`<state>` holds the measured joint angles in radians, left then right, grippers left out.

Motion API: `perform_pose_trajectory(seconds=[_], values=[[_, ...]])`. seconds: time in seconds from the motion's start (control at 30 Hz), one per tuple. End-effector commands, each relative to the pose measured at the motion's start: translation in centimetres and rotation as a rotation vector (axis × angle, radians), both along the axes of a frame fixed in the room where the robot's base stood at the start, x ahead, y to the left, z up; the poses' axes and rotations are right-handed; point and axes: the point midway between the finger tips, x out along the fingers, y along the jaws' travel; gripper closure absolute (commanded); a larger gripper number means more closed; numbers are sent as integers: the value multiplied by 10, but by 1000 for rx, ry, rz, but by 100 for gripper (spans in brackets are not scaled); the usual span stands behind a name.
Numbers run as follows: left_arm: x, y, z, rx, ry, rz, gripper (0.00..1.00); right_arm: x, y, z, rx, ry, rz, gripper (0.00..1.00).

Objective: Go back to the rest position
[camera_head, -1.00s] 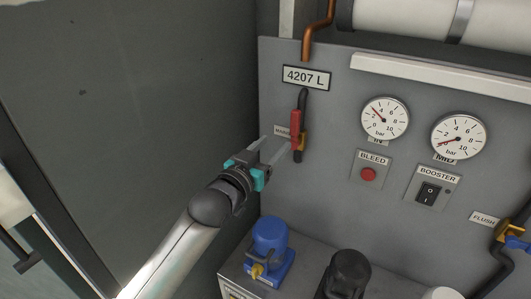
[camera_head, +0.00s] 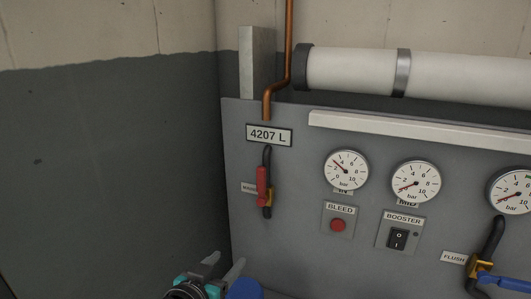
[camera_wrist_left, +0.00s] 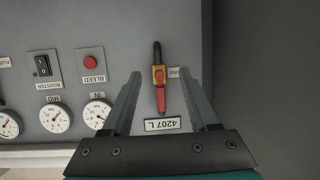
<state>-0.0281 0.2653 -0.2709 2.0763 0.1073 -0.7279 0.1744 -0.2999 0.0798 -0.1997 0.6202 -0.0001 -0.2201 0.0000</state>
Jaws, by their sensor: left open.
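My left gripper (camera_head: 226,268) is at the bottom of the head view, low and below the panel's red-handled valve (camera_head: 262,187). Its fingers are apart with nothing between them. In the left wrist view the open fingers (camera_wrist_left: 165,100) frame the red valve handle (camera_wrist_left: 160,95) at a distance, and the picture is upside down. The handle lies along the dark pipe, in line with it, under the 4207 L plate (camera_head: 269,135). My right gripper is not in view.
The grey panel (camera_head: 300,240) carries several gauges, a red bleed button (camera_head: 338,225), a booster switch (camera_head: 398,239) and a blue-handled flush valve (camera_head: 500,279). A white cylinder (camera_head: 350,70) lies above. A blue object (camera_head: 245,289) shows at the bottom edge. A dark wall bounds the left.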

Motion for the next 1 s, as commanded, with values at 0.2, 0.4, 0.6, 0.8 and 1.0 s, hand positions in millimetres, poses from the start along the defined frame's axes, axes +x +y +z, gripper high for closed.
perform_pose_trajectory(seconds=[0.2, 0.4, 0.6, 0.8, 1.0], values=[[-103, 23, -79, 112, 389, 62, 40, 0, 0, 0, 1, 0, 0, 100], [-182, 42, -112, 186, 647, 90, 40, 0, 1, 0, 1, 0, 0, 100], [-248, 56, -125, 236, 853, 106, 40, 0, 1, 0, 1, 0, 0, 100], [-260, 59, -165, 254, 921, 105, 40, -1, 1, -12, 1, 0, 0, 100], [-255, 57, -223, 256, 939, 100, 40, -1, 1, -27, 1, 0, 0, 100]])
